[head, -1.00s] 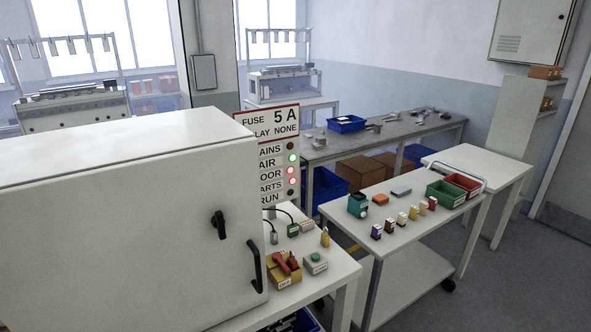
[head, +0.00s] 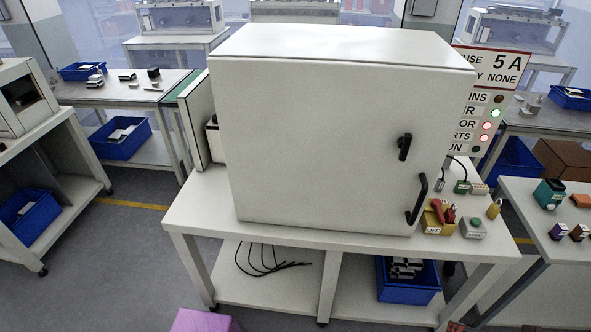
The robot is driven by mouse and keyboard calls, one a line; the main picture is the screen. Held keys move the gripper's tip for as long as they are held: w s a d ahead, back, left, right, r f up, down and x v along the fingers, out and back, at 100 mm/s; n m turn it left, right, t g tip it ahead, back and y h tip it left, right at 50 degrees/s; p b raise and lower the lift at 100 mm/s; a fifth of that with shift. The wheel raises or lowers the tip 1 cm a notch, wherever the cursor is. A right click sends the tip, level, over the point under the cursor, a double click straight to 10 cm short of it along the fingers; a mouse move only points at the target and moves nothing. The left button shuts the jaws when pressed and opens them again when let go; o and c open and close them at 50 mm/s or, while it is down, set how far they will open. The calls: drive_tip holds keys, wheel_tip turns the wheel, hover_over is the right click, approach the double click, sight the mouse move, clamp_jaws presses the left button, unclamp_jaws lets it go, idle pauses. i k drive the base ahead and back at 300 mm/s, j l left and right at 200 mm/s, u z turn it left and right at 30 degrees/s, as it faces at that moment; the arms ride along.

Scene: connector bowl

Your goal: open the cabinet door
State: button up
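The white cabinet (head: 300,140) stands on a white table in the middle of the head view. Its door (head: 320,165) faces me and looks shut. A black latch knob (head: 404,147) sits on the right part of the door. A black bar handle (head: 417,199) is below it, near the door's right edge. My gripper is not in this view, so its state does not show.
The table (head: 200,222) has a bare strip in front of the cabinet. A sign with lamps (head: 492,80) rises behind. A pink block (head: 203,321) is at the bottom edge.

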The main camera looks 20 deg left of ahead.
sight(312, 144)
drive_tip(key=u, duration=1.05)
